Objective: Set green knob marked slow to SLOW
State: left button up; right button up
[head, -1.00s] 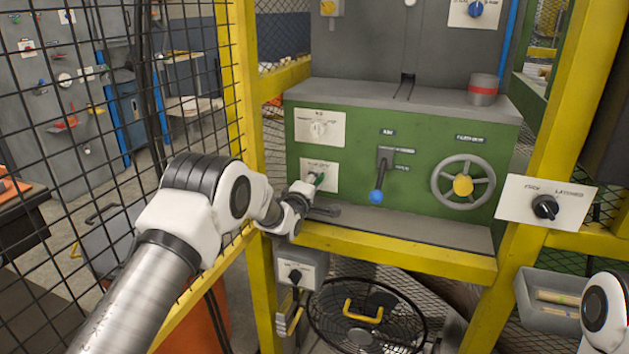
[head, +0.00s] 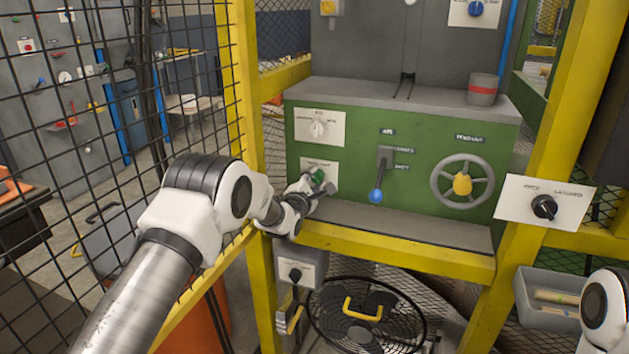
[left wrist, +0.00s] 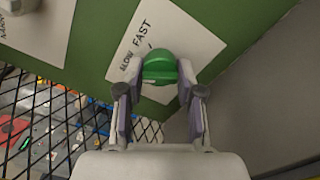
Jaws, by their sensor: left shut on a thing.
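The green knob (head: 318,176) sits on a white plate (head: 328,165) at the lower left of the green machine front. In the left wrist view the knob (left wrist: 158,68) covers part of the plate (left wrist: 178,35), which reads SLOW and FAST. SLOW is at the plate's left edge, with FAST above and to its right. The knob's ridge lies roughly level between the fingers; I cannot tell which mark it points to. My left gripper (left wrist: 160,88) is shut on the knob, one finger on each side. My right gripper is out of view.
Right of the knob are a blue-tipped lever (head: 377,185) and a grey handwheel (head: 462,182). Another white-plated dial (head: 319,127) is above. A yellow frame rail (head: 390,250) runs below, and a black mesh fence (head: 100,130) stands on the left.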

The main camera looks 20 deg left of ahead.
pick_arm(q)
jog(key=shift+f, duration=0.1)
dwell(0.3)
jog(key=o, duration=1.2)
jog(key=shift+c, duration=0.2)
jog(key=s, duration=1.2)
jog(key=shift+a, duration=0.25)
